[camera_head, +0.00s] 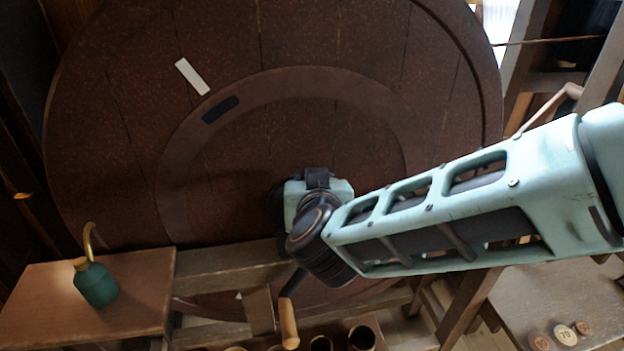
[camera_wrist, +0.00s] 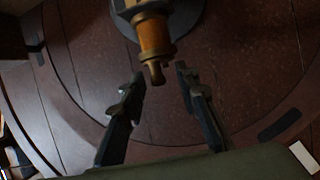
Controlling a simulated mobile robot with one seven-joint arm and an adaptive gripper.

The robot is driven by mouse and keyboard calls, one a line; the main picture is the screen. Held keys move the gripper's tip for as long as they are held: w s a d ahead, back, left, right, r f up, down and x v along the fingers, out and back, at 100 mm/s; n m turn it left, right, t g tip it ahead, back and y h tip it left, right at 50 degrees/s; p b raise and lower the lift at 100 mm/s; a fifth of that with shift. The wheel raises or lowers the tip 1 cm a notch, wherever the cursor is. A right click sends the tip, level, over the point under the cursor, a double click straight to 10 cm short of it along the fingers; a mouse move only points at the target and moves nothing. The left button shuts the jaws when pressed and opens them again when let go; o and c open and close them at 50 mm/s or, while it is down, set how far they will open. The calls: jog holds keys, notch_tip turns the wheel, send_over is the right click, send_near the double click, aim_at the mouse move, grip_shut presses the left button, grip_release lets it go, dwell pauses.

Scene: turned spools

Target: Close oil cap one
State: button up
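In the wrist view a brass, orange-brown fitting (camera_wrist: 155,38) stands out from a dark round hub at the top middle, with a small rounded knob at its near end. It looks like the oil cup, but I cannot tell which part is the cap or whether it is open. My gripper (camera_wrist: 159,80) is open, its two dark fingers spread to either side just below the knob, apparently touching nothing. In the head view my wrist covers the wheel's centre, hiding the fitting and the fingertips.
A large brown wheel (camera_head: 330,45) fills the background, with a white strip (camera_head: 192,77) and a dark strip (camera_head: 220,109). A green oil can (camera_head: 96,284) stands on a wooden shelf (camera_head: 40,305) at left. A wooden crank handle (camera_head: 288,325) hangs below my wrist. Round discs (camera_head: 565,335) lie at lower right.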

notch_tip(320, 180, up, 10)
dwell(0.9)
